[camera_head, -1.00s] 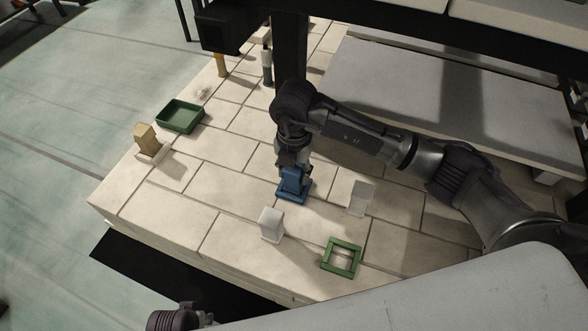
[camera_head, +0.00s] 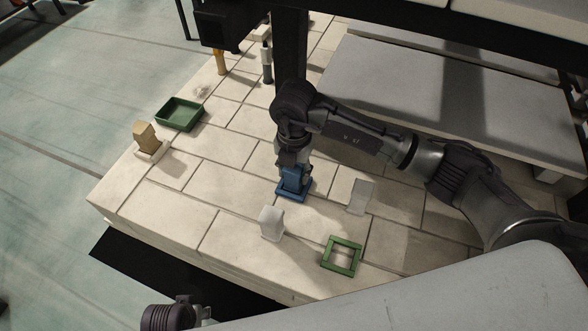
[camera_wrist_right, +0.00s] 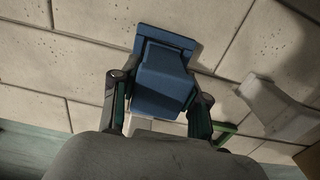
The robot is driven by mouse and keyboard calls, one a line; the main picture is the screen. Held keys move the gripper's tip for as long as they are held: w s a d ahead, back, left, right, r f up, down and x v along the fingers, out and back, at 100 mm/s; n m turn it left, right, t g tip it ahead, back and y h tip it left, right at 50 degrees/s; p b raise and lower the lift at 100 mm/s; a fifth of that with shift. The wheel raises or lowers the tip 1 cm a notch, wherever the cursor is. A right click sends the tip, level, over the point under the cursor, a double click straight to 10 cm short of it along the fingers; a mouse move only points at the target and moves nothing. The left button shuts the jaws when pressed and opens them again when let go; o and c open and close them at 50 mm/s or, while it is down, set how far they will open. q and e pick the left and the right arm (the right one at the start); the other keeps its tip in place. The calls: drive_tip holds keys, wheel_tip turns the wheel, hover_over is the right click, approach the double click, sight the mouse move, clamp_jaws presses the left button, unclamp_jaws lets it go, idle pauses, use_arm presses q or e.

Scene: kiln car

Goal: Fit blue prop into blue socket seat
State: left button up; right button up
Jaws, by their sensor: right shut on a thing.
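My right gripper (camera_head: 293,172) points down and is shut on the blue prop (camera_head: 292,179), a block with a sloped top. The prop stands upright at the blue socket seat (camera_head: 285,195), a low square frame on the tiled deck. In the right wrist view the two fingers flank the prop (camera_wrist_right: 160,88), and the blue rim of the seat (camera_wrist_right: 167,36) shows beyond it. The gripper hides part of the prop, and I cannot tell whether its foot is fully down in the seat. My left gripper's fingers do not show.
A pale block (camera_head: 271,222) and a white block (camera_head: 360,196) stand near the seat. A green frame (camera_head: 342,256) lies at the front. A tan block (camera_head: 146,138) stands in a pale seat at left, by a green tray (camera_head: 180,114). A dark post (camera_head: 290,50) rises behind.

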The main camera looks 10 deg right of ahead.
drive_tip(key=o, duration=1.6)
drive_tip(key=shift+c, duration=0.2)
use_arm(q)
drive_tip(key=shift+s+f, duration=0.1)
use_arm(e)
drive_tip(key=shift+r, duration=0.1)
drive_tip(key=shift+r, duration=0.2)
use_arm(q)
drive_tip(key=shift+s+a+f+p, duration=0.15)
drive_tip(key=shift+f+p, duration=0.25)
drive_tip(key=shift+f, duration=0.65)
use_arm(e)
drive_tip(key=shift+r, duration=0.2)
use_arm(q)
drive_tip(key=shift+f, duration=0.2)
use_arm(e)
drive_tip(key=shift+r, duration=0.1)
drive_tip(key=shift+r+p, duration=0.4)
drive_tip(key=shift+r, duration=0.05)
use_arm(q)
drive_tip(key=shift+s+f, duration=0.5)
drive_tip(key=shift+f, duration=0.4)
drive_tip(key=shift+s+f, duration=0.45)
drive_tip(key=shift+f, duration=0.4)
use_arm(e)
drive_tip(key=shift+r, duration=0.2)
